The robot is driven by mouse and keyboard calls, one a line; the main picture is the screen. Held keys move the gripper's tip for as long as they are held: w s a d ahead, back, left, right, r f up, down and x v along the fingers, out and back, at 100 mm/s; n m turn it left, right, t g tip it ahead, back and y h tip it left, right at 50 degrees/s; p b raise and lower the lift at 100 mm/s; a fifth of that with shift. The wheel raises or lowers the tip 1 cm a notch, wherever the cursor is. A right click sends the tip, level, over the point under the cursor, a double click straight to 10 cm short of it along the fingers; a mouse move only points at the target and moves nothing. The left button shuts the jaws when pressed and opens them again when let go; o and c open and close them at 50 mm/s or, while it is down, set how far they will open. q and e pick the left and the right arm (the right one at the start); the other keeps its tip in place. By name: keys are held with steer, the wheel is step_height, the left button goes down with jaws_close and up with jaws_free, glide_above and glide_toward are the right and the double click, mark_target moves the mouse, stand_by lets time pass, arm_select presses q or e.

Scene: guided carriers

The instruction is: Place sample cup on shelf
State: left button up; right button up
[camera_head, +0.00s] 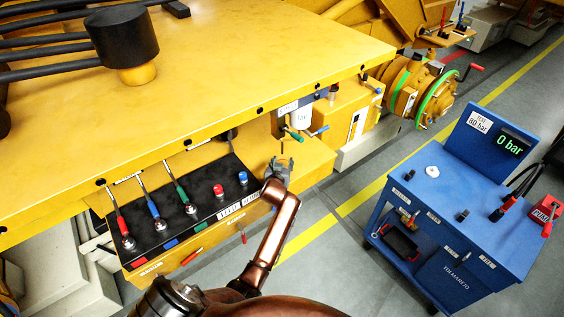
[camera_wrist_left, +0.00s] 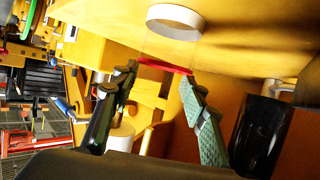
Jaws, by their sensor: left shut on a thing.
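My left gripper (camera_head: 280,165) is beside the right end of the black control panel, below the yellow tabletop edge. In the left wrist view its two fingers (camera_wrist_left: 160,72) are apart, with the tips at a clear, see-through object that I take for the sample cup. A red band (camera_wrist_left: 165,66) shows between the tips, and a white round end (camera_wrist_left: 175,20) beyond them. The cup is hard to make out in the head view. A yellow ledge (camera_head: 312,160) lies just right of the gripper; I cannot tell whether it is the shelf. My right gripper is out of view.
The black panel (camera_head: 185,205) carries several levers and red and blue buttons. Valves with green and blue handles (camera_head: 293,133) hang close above the gripper. A blue cart (camera_head: 460,220) with a pressure display stands at right. Grey floor with a yellow line lies between.

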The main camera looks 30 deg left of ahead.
arm_select(q)
steer(key=o, duration=1.2)
